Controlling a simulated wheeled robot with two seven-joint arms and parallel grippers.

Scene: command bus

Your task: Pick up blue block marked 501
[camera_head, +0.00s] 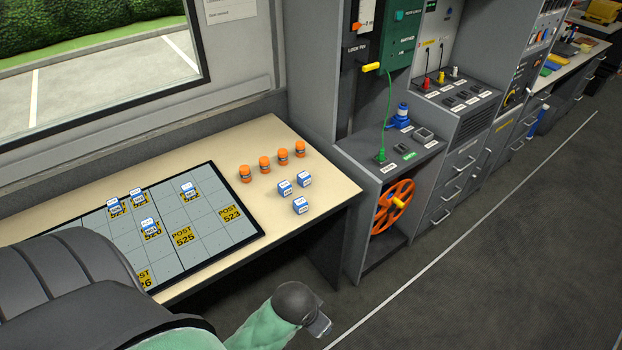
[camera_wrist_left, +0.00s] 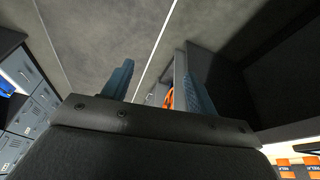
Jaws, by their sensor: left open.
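Several small blue blocks with white number labels show in the head view. Three stand together near the table's right end, one nearest the front (camera_head: 300,206), one at the left (camera_head: 285,187) and one behind (camera_head: 304,179). The others stand on the grid board (camera_head: 215,225), one of them in the middle (camera_head: 149,227). The labels are too small to tell surely which is 501. My left gripper (camera_wrist_left: 158,62) is open and empty, with two blue-grey fingers apart over the floor. An arm end (camera_head: 319,324) shows at the bottom of the head view, off the table. My right gripper is not seen.
Orange jars (camera_head: 265,164) stand in a row behind the loose blocks. A dark padded shape (camera_head: 75,280) covers the table's near left. A cabinet with an orange wheel (camera_head: 391,207) stands right of the table. The floor (camera_head: 470,285) at the right is clear.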

